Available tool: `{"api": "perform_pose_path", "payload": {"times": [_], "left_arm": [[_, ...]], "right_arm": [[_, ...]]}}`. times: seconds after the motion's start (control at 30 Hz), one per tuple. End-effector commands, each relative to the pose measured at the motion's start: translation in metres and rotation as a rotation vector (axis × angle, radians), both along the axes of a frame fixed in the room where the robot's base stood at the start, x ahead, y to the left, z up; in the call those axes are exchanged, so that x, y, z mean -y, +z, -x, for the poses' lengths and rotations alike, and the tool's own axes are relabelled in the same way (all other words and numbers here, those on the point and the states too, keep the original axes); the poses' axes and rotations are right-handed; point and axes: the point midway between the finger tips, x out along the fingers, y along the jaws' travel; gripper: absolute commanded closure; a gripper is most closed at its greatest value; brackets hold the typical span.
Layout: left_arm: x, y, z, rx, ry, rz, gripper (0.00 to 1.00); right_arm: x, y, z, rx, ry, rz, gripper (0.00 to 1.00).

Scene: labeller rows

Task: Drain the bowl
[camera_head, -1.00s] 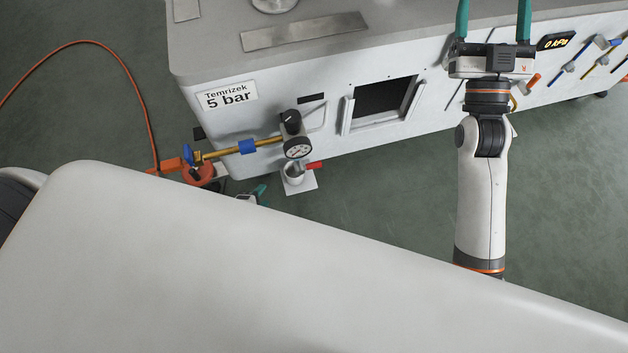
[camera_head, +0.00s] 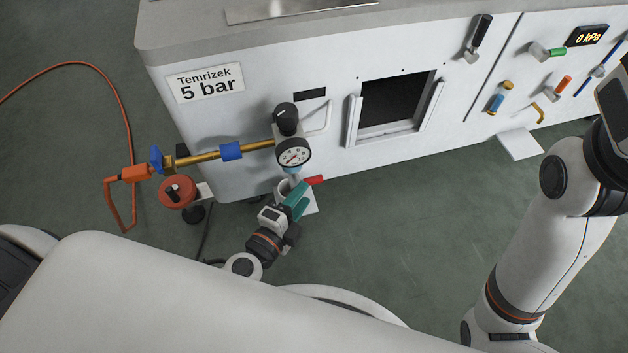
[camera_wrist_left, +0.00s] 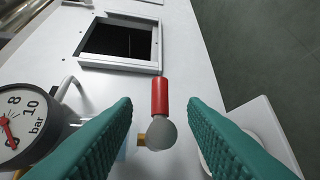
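The filter bowl (camera_head: 292,168) is a small pale blue part under the round pressure gauge (camera_head: 293,152). A red drain lever (camera_head: 314,180) sticks out to the right below it. In the left wrist view the red lever (camera_wrist_left: 160,97) joins a grey round end (camera_wrist_left: 161,134) with a brass fitting. My left gripper (camera_head: 298,203) has teal fingers and is just below the lever. In the wrist view its open fingers (camera_wrist_left: 160,108) stand on either side of the lever, with gaps. The bowl is mostly hidden there by a finger. My right arm is at the right edge; its fingertips are out of view.
A white cup (camera_head: 282,188) stands on a bracket (camera_head: 309,203) under the bowl. A brass pipe (camera_head: 210,156) with a blue handle and a red knob (camera_head: 178,192) lie left. A black-windowed hatch (camera_head: 398,100) and small valves are right. Green floor is clear in front.

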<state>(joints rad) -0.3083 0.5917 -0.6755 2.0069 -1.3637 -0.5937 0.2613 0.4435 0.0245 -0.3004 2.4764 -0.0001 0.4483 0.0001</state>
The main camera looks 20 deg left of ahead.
Motion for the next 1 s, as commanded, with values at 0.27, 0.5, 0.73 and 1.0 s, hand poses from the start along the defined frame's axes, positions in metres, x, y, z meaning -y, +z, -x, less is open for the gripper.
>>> {"api": "perform_pose_path", "payload": {"times": [0.27,0.5,0.73,1.0], "left_arm": [[0.01,-0.008,-0.047,0.001,-0.001,0.0,0.61],[0.013,-0.009,-0.061,-0.001,0.0,0.0,0.61],[0.013,-0.009,-0.061,-0.002,0.0,0.0,0.61],[0.013,-0.009,-0.061,-0.002,0.0,0.001,1.0]], "right_arm": [[-0.001,0.001,0.005,0.023,-0.001,0.001,0.28],[-0.001,0.002,0.007,0.027,-0.002,0.002,0.28],[-0.001,0.003,0.007,0.028,-0.002,0.003,0.28],[-0.001,0.004,0.008,0.031,-0.002,0.003,0.28]]}}
